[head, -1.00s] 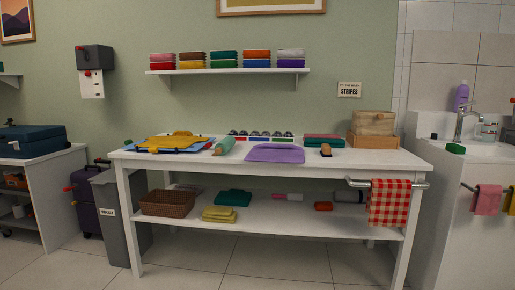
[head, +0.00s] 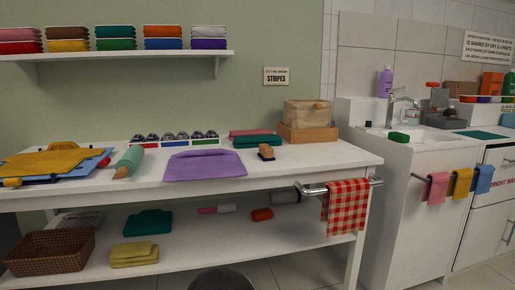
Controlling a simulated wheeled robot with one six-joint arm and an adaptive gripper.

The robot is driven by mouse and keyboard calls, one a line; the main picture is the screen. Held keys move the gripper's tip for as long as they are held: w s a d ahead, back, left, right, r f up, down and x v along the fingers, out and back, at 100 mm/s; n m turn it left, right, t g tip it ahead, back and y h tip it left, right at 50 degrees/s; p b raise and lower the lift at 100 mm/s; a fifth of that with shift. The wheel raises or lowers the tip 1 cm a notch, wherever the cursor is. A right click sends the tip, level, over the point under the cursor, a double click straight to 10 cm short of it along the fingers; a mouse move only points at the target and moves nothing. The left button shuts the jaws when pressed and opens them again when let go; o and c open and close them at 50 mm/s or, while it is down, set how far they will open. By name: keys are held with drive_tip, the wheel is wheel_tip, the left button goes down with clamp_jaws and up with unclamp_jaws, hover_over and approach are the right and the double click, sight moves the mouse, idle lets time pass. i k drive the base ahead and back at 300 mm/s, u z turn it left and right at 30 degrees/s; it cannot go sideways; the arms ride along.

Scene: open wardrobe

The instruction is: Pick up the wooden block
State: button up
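A small tan wooden block (head: 266,150) with a dark lower part stands on the white table in the head view, right of the purple folded cloth (head: 206,166). It is in front of the stacked green and red folded cloths (head: 256,140). A larger light wooden box (head: 306,113) sits on a brown wooden tray (head: 307,134) at the table's back right. My gripper is not in view. Nothing touches the small block.
The white table (head: 330,158) has bare room around the block. A rail with a red checked towel (head: 346,205) juts from the right front. A sink counter (head: 430,138) stands right.

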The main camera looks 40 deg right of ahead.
sight(266, 153)
drive_tip(key=z, duration=0.65)
drive_tip(key=i, duration=1)
drive_tip(key=z, duration=1.2)
drive_tip(key=i, duration=0.2)
drive_tip(key=z, duration=0.15)
